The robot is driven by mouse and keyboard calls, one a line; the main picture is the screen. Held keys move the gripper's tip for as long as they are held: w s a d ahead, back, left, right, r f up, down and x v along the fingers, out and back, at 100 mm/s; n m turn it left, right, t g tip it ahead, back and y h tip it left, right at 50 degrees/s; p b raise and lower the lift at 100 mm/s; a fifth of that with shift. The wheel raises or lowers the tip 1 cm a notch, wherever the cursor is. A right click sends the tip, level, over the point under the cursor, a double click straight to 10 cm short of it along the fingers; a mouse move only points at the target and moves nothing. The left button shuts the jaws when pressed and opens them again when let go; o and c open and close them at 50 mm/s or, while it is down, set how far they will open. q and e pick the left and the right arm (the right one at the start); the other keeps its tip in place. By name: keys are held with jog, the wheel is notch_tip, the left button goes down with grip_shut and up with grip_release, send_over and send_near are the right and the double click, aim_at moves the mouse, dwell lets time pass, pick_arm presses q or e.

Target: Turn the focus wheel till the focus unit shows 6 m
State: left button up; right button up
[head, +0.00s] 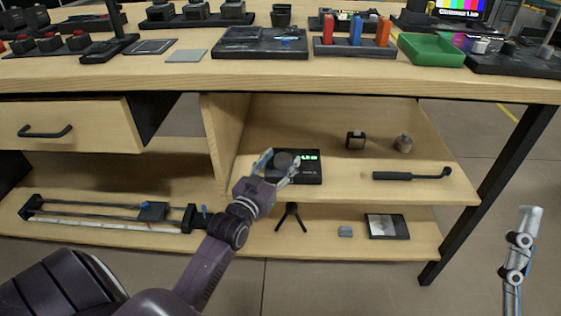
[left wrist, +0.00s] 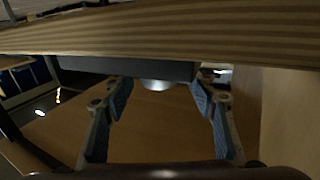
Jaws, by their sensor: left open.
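The focus unit (head: 309,172) is a dark box with a small green lit display, on the upper shelf under the bench. Its digits are too small to read. The round dark focus wheel (head: 284,160) is on the left of its face. My left gripper (head: 279,165) is open, with one finger on either side of the wheel; I cannot tell whether they touch it. In the left wrist view the open fingers (left wrist: 160,97) flank a pale round part under a dark box. Part of my right gripper (head: 514,258) shows at the right; its jaw state is unclear.
The same shelf holds two small knobbed parts (head: 355,141) and a dark handle (head: 410,175) to the right. A small tripod (head: 291,216) and a slider rail (head: 110,214) are on the lower shelf. The bench top (head: 190,75) overhangs, and a wooden divider (head: 222,140) stands left.

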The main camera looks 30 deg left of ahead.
pick_arm(q)
jog(key=shift+c, duration=0.6)
jog(key=c, duration=1)
jog(key=shift+c, duration=0.2)
jog(key=shift+a+r+m+h, duration=0.1)
jog(key=shift+m+h, duration=0.2)
jog(key=shift+h, duration=0.2)
jog(key=shift+a+m+h, duration=0.1)
jog(key=shift+m+h, duration=0.9)
jog(key=shift+h, duration=0.6)
jog(key=o, duration=1.2)
jog(key=shift+c, duration=0.2)
